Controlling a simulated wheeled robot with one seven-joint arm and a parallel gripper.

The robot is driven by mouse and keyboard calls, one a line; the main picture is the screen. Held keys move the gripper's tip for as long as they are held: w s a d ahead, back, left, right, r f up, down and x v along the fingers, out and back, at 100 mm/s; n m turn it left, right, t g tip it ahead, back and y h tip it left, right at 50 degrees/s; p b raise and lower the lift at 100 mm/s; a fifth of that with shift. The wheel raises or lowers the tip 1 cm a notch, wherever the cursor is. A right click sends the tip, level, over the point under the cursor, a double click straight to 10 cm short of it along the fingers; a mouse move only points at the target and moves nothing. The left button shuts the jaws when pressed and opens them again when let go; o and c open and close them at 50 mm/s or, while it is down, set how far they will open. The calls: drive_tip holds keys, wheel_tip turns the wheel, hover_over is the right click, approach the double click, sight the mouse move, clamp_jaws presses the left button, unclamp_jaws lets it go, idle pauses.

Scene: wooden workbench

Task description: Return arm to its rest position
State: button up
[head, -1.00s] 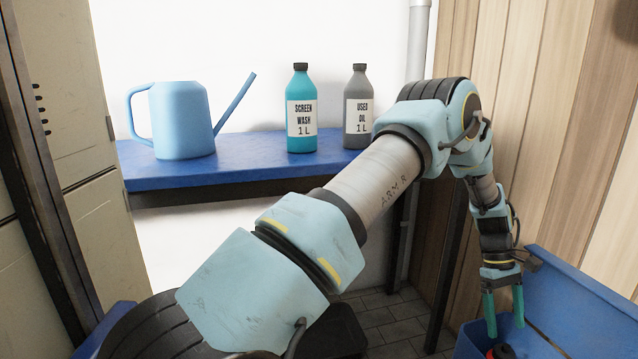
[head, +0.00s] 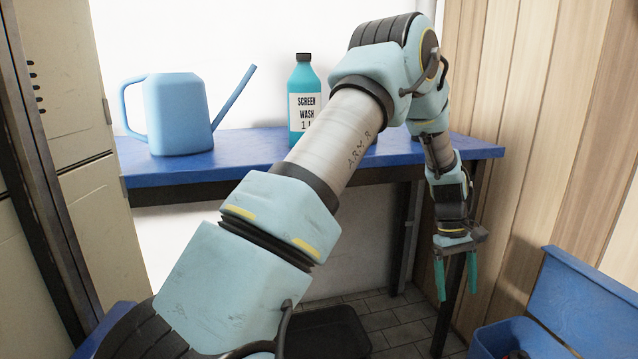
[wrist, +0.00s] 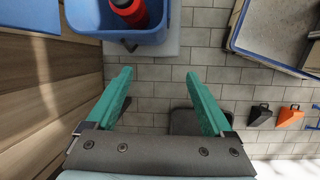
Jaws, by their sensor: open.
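My gripper (head: 456,276) hangs pointing down in front of the blue shelf's right end, with its two teal fingers apart and nothing between them. In the wrist view my gripper (wrist: 160,98) is open above the grey tiled floor. My arm reaches across the head view from the lower left and bends down at the upper right.
A blue watering can (head: 178,115) and a teal screen wash bottle (head: 303,100) stand on the blue shelf (head: 240,156). A blue bin (head: 493,338) stands lower right; a red and black object (wrist: 130,10) is in it. A dark tray (head: 325,333) lies on the floor.

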drive_tip(key=w+a+r+m+t+b, duration=0.1)
drive_tip(key=a+r+b, duration=0.1)
drive_tip(key=a, duration=1)
drive_tip(key=w+a+r+m+t+b, duration=0.1)
drive_tip(key=a+r+t+b, duration=0.15)
drive_tip(key=a, duration=0.85)
drive_tip(key=s+a+m+t+y+b, duration=0.1)
drive_tip(key=s+a+b, duration=0.1)
drive_tip(key=s+a, duration=0.45)
drive_tip(key=s+a+b, duration=0.1)
drive_tip(key=s+a, duration=0.2)
drive_tip(key=a, duration=0.6)
wheel_tip(320, 180, up, 30)
drive_tip(key=p, duration=3.1)
drive_tip(key=shift+w+d+r, duration=0.15)
drive_tip(key=shift+d+r, duration=0.05)
drive_tip(key=shift+d, duration=0.05)
drive_tip(key=shift+c, duration=0.2)
